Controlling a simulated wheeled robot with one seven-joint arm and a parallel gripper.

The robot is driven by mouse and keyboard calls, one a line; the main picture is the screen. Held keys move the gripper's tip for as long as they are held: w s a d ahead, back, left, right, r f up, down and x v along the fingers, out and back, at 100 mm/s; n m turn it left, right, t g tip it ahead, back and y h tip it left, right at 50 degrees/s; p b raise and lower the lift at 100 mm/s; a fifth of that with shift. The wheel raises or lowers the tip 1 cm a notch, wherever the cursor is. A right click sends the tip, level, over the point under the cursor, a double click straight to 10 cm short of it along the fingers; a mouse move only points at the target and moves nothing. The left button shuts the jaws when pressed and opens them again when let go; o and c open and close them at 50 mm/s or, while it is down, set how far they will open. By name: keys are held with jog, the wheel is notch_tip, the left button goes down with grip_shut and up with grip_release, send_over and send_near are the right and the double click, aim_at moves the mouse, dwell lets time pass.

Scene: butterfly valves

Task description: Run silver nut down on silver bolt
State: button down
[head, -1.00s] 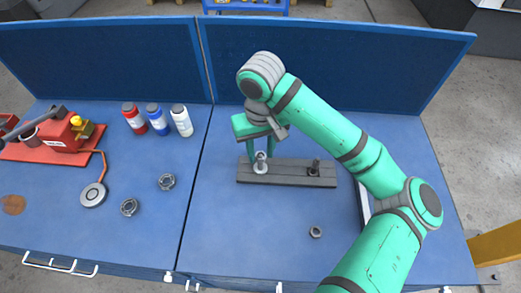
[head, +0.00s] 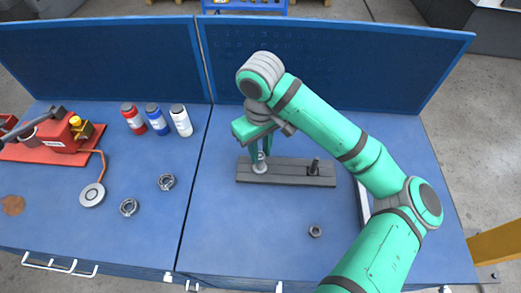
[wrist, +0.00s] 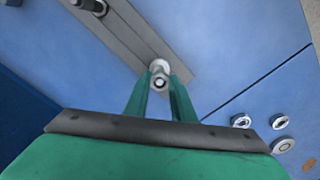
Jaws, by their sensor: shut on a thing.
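The silver bolt (head: 260,167) stands upright at the left end of a dark grey plate on the blue bench. My gripper (head: 260,153) points down over it, with its green fingers around the bolt's upper part. In the wrist view my gripper (wrist: 160,84) is shut on a small round silver piece with a dark centre, which looks like the silver nut (wrist: 160,83). A wider pale ring shows just beyond the fingertips, around the bolt's base. The fingers hide most of the nut, so how far down the thread it sits cannot be told.
A dark bolt (head: 314,167) stands at the plate's (head: 288,172) right end. A loose dark nut (head: 315,231) lies on the bench in front. Bottles (head: 157,119), a red fixture (head: 50,145) and two ring-shaped parts are on the left bench. A blue panel (head: 320,60) stands behind.

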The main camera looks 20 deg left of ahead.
jog(key=m, duration=0.7)
jog(key=shift+a, duration=0.1)
jog(key=m, duration=0.6)
jog(key=shift+w+a+m, duration=0.1)
jog(key=shift+m, duration=0.3)
jog(key=m, duration=0.9)
jog(key=shift+a+m, duration=0.1)
jog(key=shift+m, duration=0.3)
jog(key=c, duration=1.7)
grip_release()
jog(key=shift+c, duration=0.2)
